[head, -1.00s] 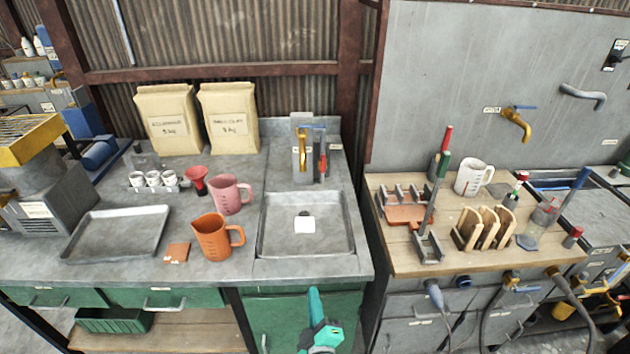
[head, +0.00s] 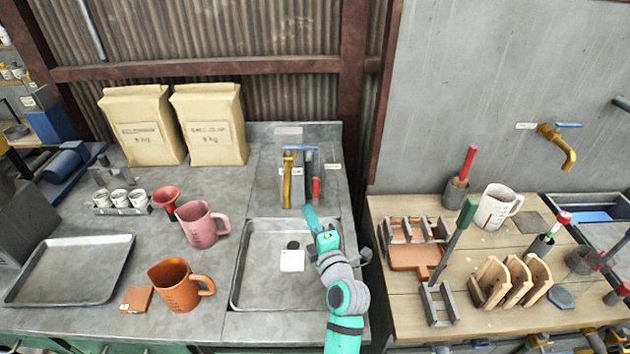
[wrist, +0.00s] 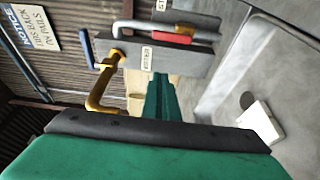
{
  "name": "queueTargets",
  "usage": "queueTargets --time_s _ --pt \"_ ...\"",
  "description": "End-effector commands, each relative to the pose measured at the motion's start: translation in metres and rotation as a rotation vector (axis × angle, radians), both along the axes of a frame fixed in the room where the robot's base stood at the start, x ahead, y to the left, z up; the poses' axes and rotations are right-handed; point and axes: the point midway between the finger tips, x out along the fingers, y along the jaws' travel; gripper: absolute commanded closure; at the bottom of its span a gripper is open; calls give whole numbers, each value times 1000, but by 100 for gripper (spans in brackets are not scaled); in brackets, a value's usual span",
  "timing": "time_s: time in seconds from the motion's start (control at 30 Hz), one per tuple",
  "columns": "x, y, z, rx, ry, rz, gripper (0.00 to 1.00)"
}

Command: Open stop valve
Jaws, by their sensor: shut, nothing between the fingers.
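A brass tap (head: 288,180) with a blue lever (head: 302,148) stands on a grey block behind the sink. In the wrist view the same brass tap (wrist: 103,88) and its blue lever (wrist: 87,48) are at left. A grey bar (wrist: 135,25) with a red grip (wrist: 171,38) is beside it. The labels are too small to read, so I cannot tell which fitting is named the stop valve. My gripper (head: 308,213) is shut and empty, above the back of the sink, in front of and below the tap block, apart from it.
The sink basin (head: 240,285) holds a white card (head: 292,260). A pink jug (head: 200,225) and an orange jug (head: 178,287) stand to its left. Another brass tap (head: 556,145) with a blue lever is on the right wall. A wooden bench with tools stands at right.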

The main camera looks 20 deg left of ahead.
Motion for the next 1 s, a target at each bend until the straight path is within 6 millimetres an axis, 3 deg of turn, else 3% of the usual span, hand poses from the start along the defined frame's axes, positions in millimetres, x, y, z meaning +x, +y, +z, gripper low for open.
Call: queueTargets --time_s 0.27,0.67,0.8,1.0 --pt "20 23 2 -7 -6 15 100" --pt "81 63 2 -5 -5 11 100" --pt "88 43 2 -3 -4 5 100" --pt "92 27 2 -5 -5 7 100"
